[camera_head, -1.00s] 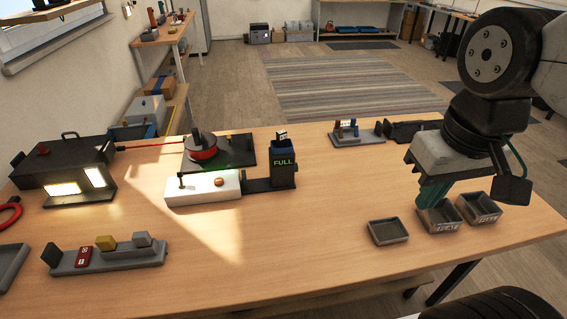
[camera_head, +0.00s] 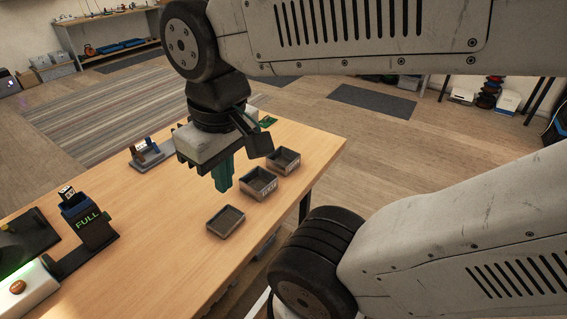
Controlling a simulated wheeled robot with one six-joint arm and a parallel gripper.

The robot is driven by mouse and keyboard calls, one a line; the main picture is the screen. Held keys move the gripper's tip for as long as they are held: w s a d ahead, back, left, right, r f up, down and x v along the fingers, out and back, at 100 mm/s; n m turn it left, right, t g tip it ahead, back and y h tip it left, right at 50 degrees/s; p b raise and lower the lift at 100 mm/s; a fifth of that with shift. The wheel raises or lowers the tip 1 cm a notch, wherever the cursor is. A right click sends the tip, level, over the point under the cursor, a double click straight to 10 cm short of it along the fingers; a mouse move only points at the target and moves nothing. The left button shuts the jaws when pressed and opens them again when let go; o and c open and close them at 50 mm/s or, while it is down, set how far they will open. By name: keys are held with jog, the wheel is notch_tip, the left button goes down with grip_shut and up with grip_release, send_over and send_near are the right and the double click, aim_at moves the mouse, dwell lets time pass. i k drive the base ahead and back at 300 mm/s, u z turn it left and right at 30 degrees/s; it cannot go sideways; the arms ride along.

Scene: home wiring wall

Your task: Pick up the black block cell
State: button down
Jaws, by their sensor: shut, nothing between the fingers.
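My gripper (camera_head: 223,184) has teal fingers pointing down and pressed together, empty. It hangs above the table beside the small grey trays. A dark charger-like holder (camera_head: 95,232) with a green "FULL" display stands at the left. A small cell with a black and white marked top (camera_head: 67,192) sticks up from it; I cannot tell if it is the black block cell. The gripper is well to the right of and apart from it.
Open grey trays stand near the table's right edge: a shallow one (camera_head: 226,221) and two deeper labelled ones (camera_head: 258,183) (camera_head: 284,160). A grey rack (camera_head: 147,155) with blue and brown pieces stands farther back. The wooden tabletop (camera_head: 150,245) is clear between holder and trays.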

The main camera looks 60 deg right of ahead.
aim_at(67, 193)
jog(key=z, duration=2.6)
jog(key=k, duration=1.45)
jog(key=u, duration=1.85)
jog(key=i, duration=0.5)
jog(key=u, duration=0.15)
